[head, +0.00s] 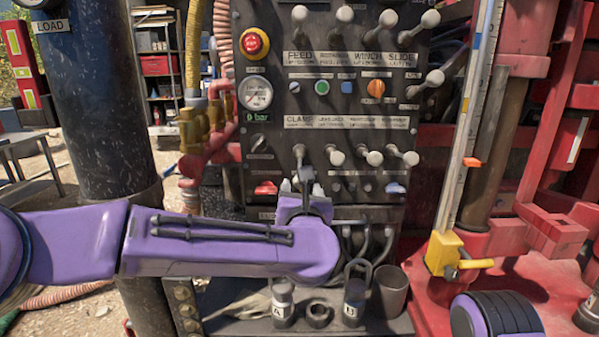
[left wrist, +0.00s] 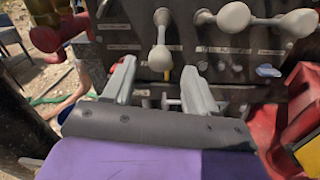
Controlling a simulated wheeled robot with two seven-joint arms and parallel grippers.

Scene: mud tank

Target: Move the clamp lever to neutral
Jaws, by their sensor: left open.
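The clamp lever (head: 299,151) is a rod with a pale round knob, first on the left in the lower row of the dark control panel, under the CLAMP label (head: 299,119). My left gripper (head: 302,186) is just below the knob in the head view. My right gripper is not in view.
More pale-knobbed levers (head: 336,157) stand close to the right in the same row. A red switch (head: 265,188) sits at the panel's lower left. Labelled shackles (head: 283,303) and a dark cup (head: 388,292) stand on the ledge below. A yellow-based gauge post (head: 442,252) is right.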

